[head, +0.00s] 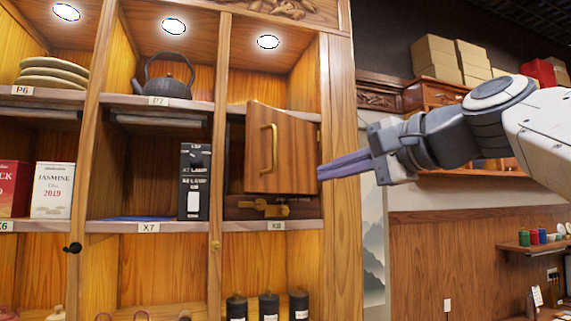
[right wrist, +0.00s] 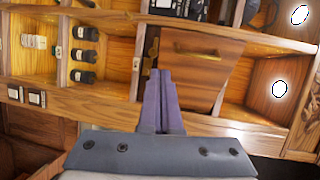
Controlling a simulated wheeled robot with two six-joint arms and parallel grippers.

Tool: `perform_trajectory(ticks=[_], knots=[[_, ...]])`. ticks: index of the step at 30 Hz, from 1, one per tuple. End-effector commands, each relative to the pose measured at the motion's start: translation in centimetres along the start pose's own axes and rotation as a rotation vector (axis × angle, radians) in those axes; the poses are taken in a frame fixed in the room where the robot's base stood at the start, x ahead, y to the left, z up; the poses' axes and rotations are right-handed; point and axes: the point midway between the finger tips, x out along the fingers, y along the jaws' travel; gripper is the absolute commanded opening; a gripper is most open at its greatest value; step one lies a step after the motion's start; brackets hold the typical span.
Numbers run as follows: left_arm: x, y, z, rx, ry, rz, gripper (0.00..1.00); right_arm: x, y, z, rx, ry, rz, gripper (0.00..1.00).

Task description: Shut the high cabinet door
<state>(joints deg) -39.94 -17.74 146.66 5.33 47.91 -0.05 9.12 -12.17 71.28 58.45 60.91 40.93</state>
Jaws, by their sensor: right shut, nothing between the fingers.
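The wooden cabinet door (head: 294,155) with a brass handle (head: 274,148) is at the X8 compartment of the tall shelf. It stands partly open, its handle-side left edge out toward me, with a dark gap at its left. My right gripper (head: 320,172) is shut and empty, its purple fingertips at the door's lower right edge; I cannot tell if they touch. In the right wrist view, the fingers (right wrist: 162,128) reach up alongside the door (right wrist: 195,75), and the handle (right wrist: 210,53) shows beyond them. My left gripper is not in view.
A dark wooden box with a brass latch (head: 270,208) sits below the door. A black tea box (head: 194,180) stands left of it, and a dark kettle (head: 165,82) is on the shelf above. The shelf's right post (head: 342,230) is close by my right gripper.

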Motion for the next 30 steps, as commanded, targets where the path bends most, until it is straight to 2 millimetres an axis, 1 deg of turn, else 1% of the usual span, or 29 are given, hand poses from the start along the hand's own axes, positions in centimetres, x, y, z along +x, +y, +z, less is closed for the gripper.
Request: perform_trajectory(ticks=[1, 3, 6, 8, 11, 13, 21, 24, 27, 30], knots=[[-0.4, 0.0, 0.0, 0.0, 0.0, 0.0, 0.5, -1.2, -2.4, -0.3, 0.009, 0.015, -0.046, 0.0], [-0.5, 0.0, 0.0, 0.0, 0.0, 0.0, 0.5, -2.4, -4.4, -0.1, 0.02, 0.02, -0.092, 0.0], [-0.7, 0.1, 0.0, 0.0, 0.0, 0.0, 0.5, -3.0, -5.9, 0.1, 0.028, 0.02, -0.124, 0.0], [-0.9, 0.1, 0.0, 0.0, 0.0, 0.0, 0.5, -2.9, -6.2, 0.1, 0.03, 0.018, -0.13, 0.0], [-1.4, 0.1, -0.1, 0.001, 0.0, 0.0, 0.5, -1.7, -6.4, 0.1, 0.032, 0.015, -0.129, 0.0], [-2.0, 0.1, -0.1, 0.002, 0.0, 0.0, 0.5, -0.6, -6.6, 0.2, 0.03, 0.013, -0.128, 0.0], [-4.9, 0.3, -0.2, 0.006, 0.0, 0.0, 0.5, 5.3, -7.5, 0.1, 0.03, 0.013, -0.125, 0.0], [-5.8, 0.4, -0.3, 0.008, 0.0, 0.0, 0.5, 7.2, -7.7, 0.1, 0.029, 0.015, -0.125, 0.0], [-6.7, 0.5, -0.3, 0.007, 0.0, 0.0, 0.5, 8.7, -7.8, 0.0, 0.028, 0.017, -0.125, 0.0], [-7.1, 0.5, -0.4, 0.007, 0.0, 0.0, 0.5, 9.8, -7.9, -0.1, 0.028, 0.017, -0.127, 0.0]])
